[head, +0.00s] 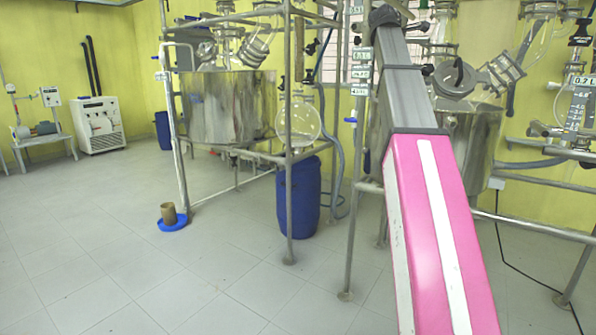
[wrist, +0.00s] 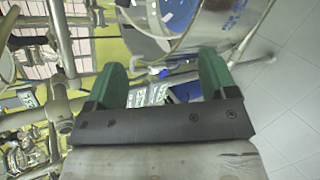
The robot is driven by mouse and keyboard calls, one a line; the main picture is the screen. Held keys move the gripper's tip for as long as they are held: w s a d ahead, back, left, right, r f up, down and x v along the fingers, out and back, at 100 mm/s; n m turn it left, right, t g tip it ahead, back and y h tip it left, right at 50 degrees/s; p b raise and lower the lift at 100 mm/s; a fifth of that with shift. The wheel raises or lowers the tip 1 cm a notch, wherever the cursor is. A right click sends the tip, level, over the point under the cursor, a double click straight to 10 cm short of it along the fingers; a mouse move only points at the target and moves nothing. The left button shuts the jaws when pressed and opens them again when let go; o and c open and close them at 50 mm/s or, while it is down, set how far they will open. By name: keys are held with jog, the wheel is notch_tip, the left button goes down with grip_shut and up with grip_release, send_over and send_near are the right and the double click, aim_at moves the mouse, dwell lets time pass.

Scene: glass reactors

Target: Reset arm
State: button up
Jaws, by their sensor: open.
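My gripper (wrist: 166,85) shows in the wrist view with two green fingers set wide apart. It is open, and nothing is between the fingers. Behind them are metal frame pipes and part of a shiny steel vessel (wrist: 225,25). In the head view my pink and grey arm reaches up in front of the right-hand reactor frame.
A steel reactor vessel (head: 228,108) hangs in a pipe frame at the middle left. A blue drum (head: 298,200) stands below a round glass flask (head: 298,122). A white machine (head: 101,126) stands at the far left. The tiled floor (head: 110,250) at the front left is clear.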

jog(key=s+a+f+m+g+y, duration=0.1)
jog(key=a+f+m+y, duration=0.15)
jog(key=f, duration=1.25)
jog(key=s+a+f+m+g+y, duration=0.1)
jog(key=a+f+m, duration=0.15)
jog(key=f, duration=1.35)
jog(key=s+a+f+m+g+y, duration=0.1)
jog(key=a+f, duration=0.2)
jog(key=f, duration=1.2)
jog(key=s+a+f+m+g+y, duration=0.1)
jog(key=s+a+f+m, duration=0.2)
jog(key=s+f, duration=0.5)
jog(key=s+a+f+m+g+y, duration=0.1)
jog(key=s+a+f+m+g, duration=0.1)
jog(key=s+f, duration=0.6)
jog(key=s+a+f+m+g+y, duration=0.2)
jog(key=s+f, duration=0.6)
jog(key=f, duration=0.8)
jog(key=shift+a+f+m, duration=0.15)
jog(key=shift+a+m, duration=0.7)
jog(key=shift+m, duration=0.05)
jog(key=shift+s, duration=0.1)
jog(key=shift+c, duration=0.3)
